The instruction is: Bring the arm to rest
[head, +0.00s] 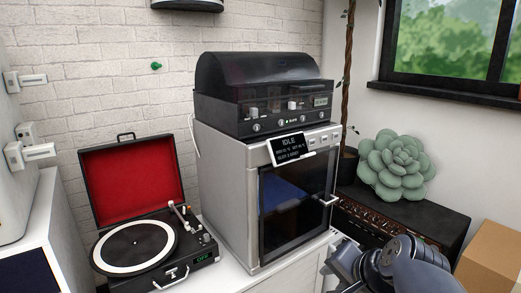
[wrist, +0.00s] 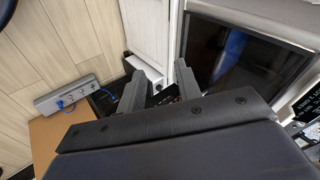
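In the head view my arm (head: 385,265) reaches in from the bottom right, in front of the steel cabinet with the dark glass door (head: 285,205). Its tip is partly cut off by the frame's lower edge. In the wrist view the two fingers of my gripper (wrist: 158,90) stand apart with a gap between them. Nothing shows between the fingers. The cabinet's dark glass door also shows in the wrist view (wrist: 235,65), to the right of the fingers, apart from them as far as I can tell.
A record player with an open red lid (head: 135,180) stands left of the cabinet. A black domed machine (head: 260,95) sits on top. A green succulent (head: 395,165) rests on a black amplifier (head: 440,215), by a cardboard box (head: 492,262). A grey power strip (wrist: 73,95) shows in the wrist view.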

